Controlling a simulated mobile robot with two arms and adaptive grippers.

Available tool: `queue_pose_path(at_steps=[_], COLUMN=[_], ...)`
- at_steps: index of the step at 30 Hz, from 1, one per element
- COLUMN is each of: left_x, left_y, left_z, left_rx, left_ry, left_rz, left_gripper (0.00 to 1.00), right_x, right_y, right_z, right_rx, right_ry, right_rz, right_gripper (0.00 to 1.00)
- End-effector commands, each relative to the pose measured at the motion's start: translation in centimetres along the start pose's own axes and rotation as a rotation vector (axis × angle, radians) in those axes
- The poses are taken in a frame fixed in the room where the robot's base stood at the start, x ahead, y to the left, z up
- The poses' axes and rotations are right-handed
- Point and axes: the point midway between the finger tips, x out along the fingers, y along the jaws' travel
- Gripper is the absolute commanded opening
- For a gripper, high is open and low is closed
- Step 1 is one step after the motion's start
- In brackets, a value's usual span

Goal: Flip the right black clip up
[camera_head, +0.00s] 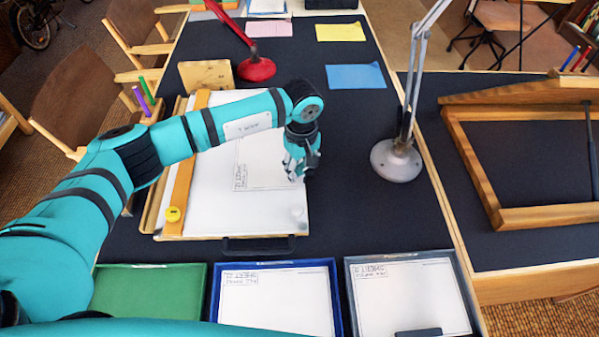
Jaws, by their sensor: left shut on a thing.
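The drafting board (224,219) lies on the dark desk with a white sheet (265,170) on it. My left gripper (298,176) is at the board's right edge, pointing down, with its fingers closed. A small dark piece (314,160), which looks like the right black clip, shows at the fingers; the gripper hides most of it and its tilt cannot be told. A black bar handle (258,246) is at the board's front edge. My right gripper is not in view.
Green (150,290), blue (216,300) and grey (350,290) trays line the front. A white lamp (396,160) stands right of my left gripper, and a red lamp (257,69) behind the board. A wooden frame (480,170) is on the right desk.

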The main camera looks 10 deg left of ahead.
Motion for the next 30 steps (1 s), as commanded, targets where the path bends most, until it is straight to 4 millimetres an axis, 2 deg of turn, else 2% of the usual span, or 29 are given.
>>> queue_pose_path(at_steps=[5,24,30], left_x=[-0.2,-5.3,-6.2], left_y=[-0.1,-1.5,-1.8], left_z=[-0.1,-1.1,-1.3], left_rx=[-0.001,-0.005,-0.004], left_ry=[0.001,0.005,0.006], left_rz=[0.000,0.000,-0.001], left_gripper=[0.00,0.00,0.00], right_x=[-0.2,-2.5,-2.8], right_y=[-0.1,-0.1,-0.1], right_z=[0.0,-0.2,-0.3], right_rx=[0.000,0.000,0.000], right_ry=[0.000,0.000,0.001], right_rz=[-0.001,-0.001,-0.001], right_gripper=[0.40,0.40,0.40])
